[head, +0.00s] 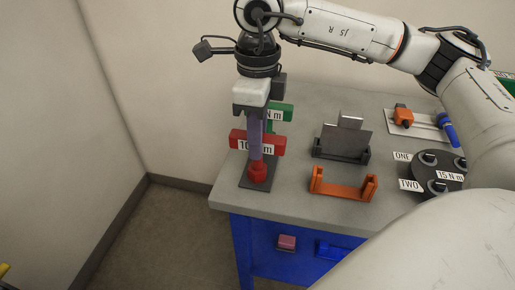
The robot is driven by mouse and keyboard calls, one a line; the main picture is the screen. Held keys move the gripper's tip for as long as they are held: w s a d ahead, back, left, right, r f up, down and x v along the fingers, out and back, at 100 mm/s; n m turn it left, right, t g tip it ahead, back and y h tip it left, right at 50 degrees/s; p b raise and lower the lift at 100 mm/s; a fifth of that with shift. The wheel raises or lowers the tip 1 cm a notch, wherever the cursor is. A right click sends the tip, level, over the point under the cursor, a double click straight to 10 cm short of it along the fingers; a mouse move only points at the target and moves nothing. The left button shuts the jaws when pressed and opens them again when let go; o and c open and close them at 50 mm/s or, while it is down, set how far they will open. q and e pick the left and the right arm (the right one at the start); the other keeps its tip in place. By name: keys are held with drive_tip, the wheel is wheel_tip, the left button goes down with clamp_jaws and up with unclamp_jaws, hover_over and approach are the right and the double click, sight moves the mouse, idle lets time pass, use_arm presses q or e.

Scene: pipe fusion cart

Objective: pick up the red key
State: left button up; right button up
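The red key (238,137) stands upright on a small dark base plate (245,183) near the left end of the grey bench top. It has a wide handle with a white label, partly covered, and a red foot (259,172) at the bottom. My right gripper (254,150) points straight down at the key. A purple-grey finger passes in front of the middle of the handle and hides it. The other finger is hidden, so I cannot tell whether the gripper is closed on the handle. My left gripper is not in view.
A green key (284,112) stands just behind the red one. To the right are a dark holder (341,143) with a plate, an orange cradle (343,187) and a round dark dial (438,173). Blue drawers (265,246) lie below; the wall stands behind.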

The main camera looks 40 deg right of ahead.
clamp_jaws()
drive_tip(key=shift+r, duration=0.1)
